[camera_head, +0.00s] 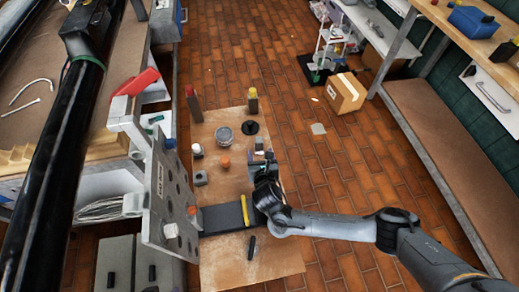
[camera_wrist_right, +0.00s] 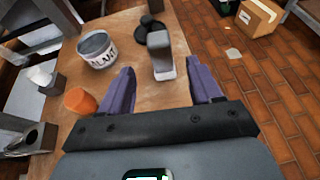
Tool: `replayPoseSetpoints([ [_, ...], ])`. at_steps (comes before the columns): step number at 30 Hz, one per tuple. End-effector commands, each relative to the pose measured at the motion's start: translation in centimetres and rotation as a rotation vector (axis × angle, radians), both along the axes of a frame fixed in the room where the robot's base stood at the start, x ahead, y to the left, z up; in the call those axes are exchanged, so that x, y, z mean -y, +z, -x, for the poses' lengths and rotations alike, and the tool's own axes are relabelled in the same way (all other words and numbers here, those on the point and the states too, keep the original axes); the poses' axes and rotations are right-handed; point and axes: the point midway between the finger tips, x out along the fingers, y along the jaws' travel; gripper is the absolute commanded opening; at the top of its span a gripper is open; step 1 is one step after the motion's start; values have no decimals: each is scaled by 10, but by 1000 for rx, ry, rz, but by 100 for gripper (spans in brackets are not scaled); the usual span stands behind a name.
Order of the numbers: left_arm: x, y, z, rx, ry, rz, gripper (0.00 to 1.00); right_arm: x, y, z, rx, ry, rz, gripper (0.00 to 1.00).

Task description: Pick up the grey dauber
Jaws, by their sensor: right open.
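The right gripper is open and empty. In the head view the right gripper (camera_head: 263,158) is over the right side of the board, and the dauber (camera_head: 259,144) shows small at its tips, partly hidden. My left gripper is not in view.
A labelled tin (camera_wrist_right: 97,49) and an orange piece (camera_wrist_right: 80,101) stand left of the gripper. A black round piece (camera_head: 250,128) is just behind the dauber. The flange plate with holes (camera_head: 160,200) rises at the board's left. A cardboard box (camera_head: 346,93) is on the floor.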

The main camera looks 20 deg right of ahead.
Motion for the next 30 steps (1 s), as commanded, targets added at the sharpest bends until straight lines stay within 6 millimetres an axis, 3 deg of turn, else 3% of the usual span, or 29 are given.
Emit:
replayPoseSetpoints([
  [6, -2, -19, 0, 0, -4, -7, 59, 7, -14, -27, 0, -1, 0, 64],
  [14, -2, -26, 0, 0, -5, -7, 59, 11, -18, -40, -1, -1, -1, 64],
  [24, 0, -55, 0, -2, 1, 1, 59, 21, -30, -77, 0, -2, -1, 64],
  [30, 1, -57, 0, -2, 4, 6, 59, 24, -31, -85, -2, 0, -1, 64],
])
